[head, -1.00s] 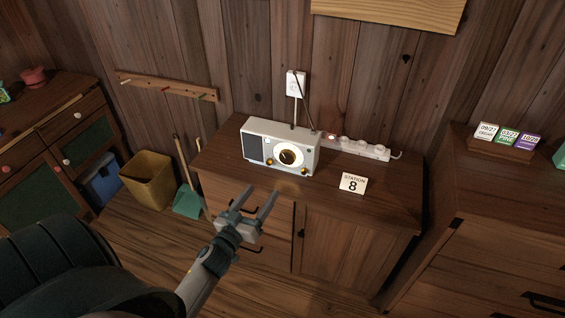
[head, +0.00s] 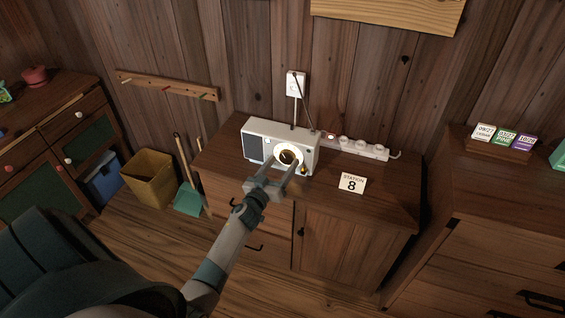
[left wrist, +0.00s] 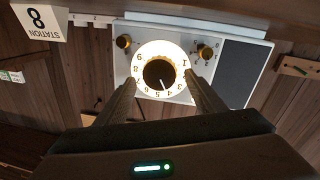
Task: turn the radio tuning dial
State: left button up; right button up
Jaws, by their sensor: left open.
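The white radio (head: 262,129) stands on the wooden cabinet, with a dark speaker grille and a lit round scale. Its dark tuning dial (left wrist: 158,74) is at the middle of the scale; its pale mark points near 4 or 5. My left gripper (head: 284,161) is open in front of the radio. In the left wrist view its fingers (left wrist: 160,84) lie on either side of the dial, apart from it as far as I can see. A card (head: 352,183) reading "STATION 8" stands on the cabinet right of the radio. My right gripper is not in view.
Small brass knobs (left wrist: 124,41) flank the scale. A white power strip (head: 358,149) lies behind the card. An antenna (head: 293,112) rises behind the radio near the wall outlet (head: 295,84). The cabinet top (head: 385,200) is clear right of the card.

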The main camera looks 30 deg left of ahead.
pick_arm(q)
jog(key=shift+w, duration=0.5)
jog(key=c, duration=1.1)
